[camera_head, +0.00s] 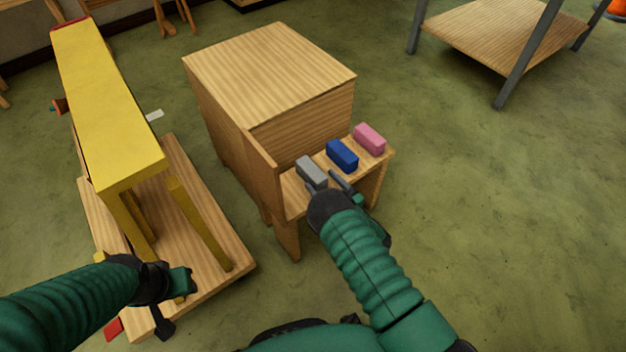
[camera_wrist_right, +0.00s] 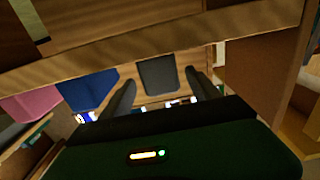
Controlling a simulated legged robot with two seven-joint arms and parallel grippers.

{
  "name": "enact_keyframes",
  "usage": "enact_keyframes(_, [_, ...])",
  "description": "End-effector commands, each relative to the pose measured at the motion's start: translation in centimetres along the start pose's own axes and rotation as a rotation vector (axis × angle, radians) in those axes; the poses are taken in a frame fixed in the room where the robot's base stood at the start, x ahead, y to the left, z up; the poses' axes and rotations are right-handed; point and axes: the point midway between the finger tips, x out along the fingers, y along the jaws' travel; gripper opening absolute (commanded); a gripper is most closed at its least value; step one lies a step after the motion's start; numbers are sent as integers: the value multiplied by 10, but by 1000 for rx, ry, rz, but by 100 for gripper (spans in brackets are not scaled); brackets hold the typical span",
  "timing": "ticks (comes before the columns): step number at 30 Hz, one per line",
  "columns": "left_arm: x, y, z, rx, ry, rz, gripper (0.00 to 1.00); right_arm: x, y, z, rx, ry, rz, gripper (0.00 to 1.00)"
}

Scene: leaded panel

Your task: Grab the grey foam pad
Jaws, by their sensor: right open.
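The grey foam pad (camera_head: 311,172) lies at the left end of a small wooden shelf on the front of a wooden cabinet. My right gripper (camera_head: 328,183) is open at the near side of the pad. In the right wrist view the grey pad (camera_wrist_right: 157,74) shows between the two open fingers of the right gripper (camera_wrist_right: 157,92), and I cannot tell whether they touch it. My left gripper (camera_head: 180,285) is low at the left, over a wooden platform, and its fingers are too unclear to judge.
A blue block (camera_head: 342,155) and a pink block (camera_head: 369,139) sit to the right of the pad on the shelf (camera_head: 293,198). The wooden cabinet (camera_head: 270,70) rises behind. A yellow bench (camera_head: 105,100) stands left on a wooden platform (camera_head: 215,235). Open green floor lies right.

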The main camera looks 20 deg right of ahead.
Motion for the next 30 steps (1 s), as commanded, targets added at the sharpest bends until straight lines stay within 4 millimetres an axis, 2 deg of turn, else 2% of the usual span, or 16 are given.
enact_keyframes(7, [32,0,8,-1,0,0,36,37,1,8,-3,3,-4,71])
enact_keyframes(10, [37,0,9,-1,0,0,36,52,3,5,-1,2,-2,71])
enact_keyframes(18, [35,0,8,-1,0,0,36,58,3,1,0,-1,0,71])
enact_keyframes(30, [35,0,8,-1,0,0,36,57,3,1,0,-1,0,19])
